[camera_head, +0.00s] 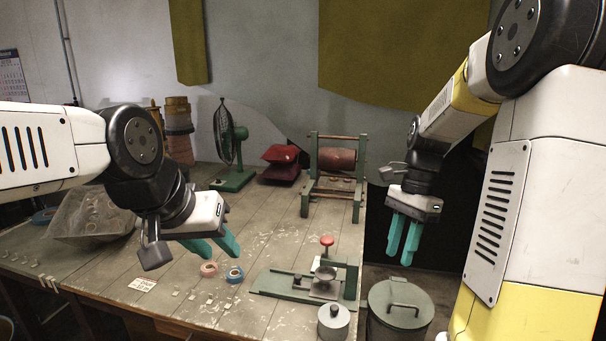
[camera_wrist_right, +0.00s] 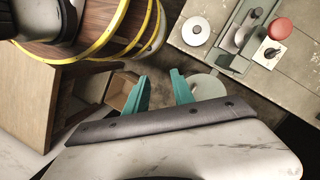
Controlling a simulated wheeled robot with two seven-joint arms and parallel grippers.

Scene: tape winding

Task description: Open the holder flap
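The green holder (camera_head: 285,288) sits at the table's front right, with a red knob (camera_head: 327,241) on a post and a round metal dish (camera_head: 325,273). I cannot tell which part is its flap. The holder also shows at the top right of the right wrist view (camera_wrist_right: 237,38). A pink tape roll (camera_head: 208,269) and a blue tape roll (camera_head: 235,274) lie left of it. My left gripper (camera_head: 213,248) is open and empty above the tape rolls. My right gripper (camera_head: 402,242) is open and empty, right of the holder and beyond the table edge.
A lidded metal pot (camera_head: 334,322) stands at the table's front corner. A lidded bin (camera_head: 400,306) stands beside the table, below my right gripper. The table's middle is mostly clear.

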